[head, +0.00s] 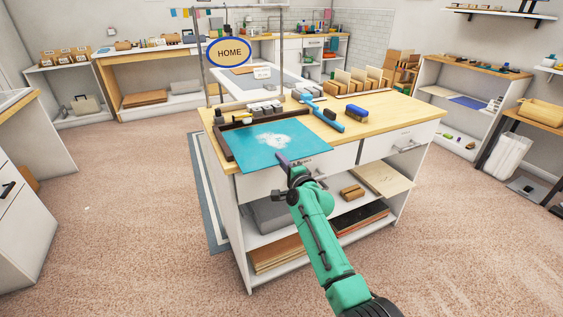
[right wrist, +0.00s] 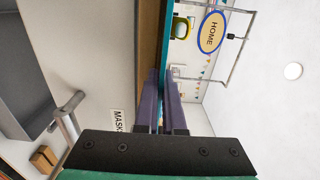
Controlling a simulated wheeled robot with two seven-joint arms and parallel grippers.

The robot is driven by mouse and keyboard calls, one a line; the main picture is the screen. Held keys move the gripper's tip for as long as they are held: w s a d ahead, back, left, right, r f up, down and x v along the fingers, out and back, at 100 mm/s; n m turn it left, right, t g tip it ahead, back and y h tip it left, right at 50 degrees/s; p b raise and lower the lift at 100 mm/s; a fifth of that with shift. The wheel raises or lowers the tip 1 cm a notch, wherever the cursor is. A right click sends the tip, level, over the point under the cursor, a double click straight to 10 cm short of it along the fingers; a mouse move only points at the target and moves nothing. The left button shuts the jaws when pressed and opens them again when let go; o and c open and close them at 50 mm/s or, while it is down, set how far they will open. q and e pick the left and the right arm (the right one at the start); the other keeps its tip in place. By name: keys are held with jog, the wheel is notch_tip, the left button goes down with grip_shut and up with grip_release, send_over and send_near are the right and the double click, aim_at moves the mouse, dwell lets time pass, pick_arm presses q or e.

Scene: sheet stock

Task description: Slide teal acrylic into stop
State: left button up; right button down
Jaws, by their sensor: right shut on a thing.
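The teal acrylic (head: 250,155) is a flat sheet with a white, dusty-looking patch, lying on the wooden bench top with its front part reaching the front edge. A dark stop (head: 222,143) runs along the sheet's left side and its back; I cannot tell whether the sheet touches it. My right gripper (head: 284,159) is shut on the sheet's front edge, with purple fingers. In the right wrist view the fingers (right wrist: 160,98) pinch the thin teal edge (right wrist: 168,40). My left gripper is not in view.
A blue-handled tool (head: 325,117) and a blue brush (head: 355,113) lie right of the sheet. Grey blocks (head: 258,110) line the back. A HOME sign (head: 229,52) hangs on a frame behind. Drawer handles (head: 407,147) stick out below.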

jog(key=c, duration=0.9)
grip_release()
jog(key=shift+c, duration=0.2)
jog(key=shift+s+f, duration=0.1)
jog(key=shift+f, duration=0.1)
jog(key=shift+r, duration=0.15)
